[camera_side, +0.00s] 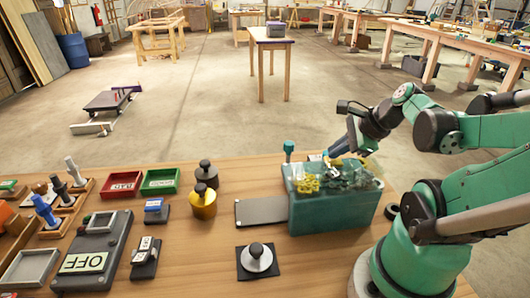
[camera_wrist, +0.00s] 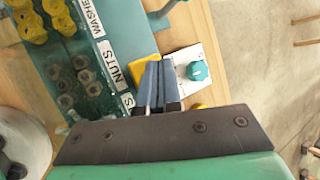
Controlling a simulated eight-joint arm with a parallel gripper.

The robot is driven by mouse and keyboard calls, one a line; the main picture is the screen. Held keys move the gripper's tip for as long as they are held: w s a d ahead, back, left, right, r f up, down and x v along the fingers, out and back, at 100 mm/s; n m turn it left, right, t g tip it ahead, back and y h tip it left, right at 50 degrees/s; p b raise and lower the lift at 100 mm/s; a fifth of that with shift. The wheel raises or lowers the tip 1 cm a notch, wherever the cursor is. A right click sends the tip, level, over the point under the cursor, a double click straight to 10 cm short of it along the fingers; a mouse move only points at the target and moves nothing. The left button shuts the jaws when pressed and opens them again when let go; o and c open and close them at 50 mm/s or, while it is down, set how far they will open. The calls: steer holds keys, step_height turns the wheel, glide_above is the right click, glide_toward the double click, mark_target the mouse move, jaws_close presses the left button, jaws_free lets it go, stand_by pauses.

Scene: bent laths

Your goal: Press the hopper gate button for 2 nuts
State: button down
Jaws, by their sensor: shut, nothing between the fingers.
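The teal hopper (camera_side: 325,212) stands on the bench in the side view, and its clear bins hold small parts. In the wrist view a bin of dark nuts (camera_wrist: 68,100) lies beside the label "NUTS" (camera_wrist: 115,70). A yellow piece (camera_wrist: 138,73), which may be a gate button, shows beside that label, partly behind my fingers. Another yellow piece (camera_wrist: 199,106) shows to their right. In the side view my gripper (camera_side: 331,156) is at the hopper's top.
A teal knob (camera_wrist: 198,70) sits on a white plate near my fingers. A dark flat tray (camera_side: 262,211) lies left of the hopper.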

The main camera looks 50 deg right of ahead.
stand_by(0.3)
steer(key=shift+r, duration=1.15)
step_height(320, 180, up, 5)
stand_by(0.6)
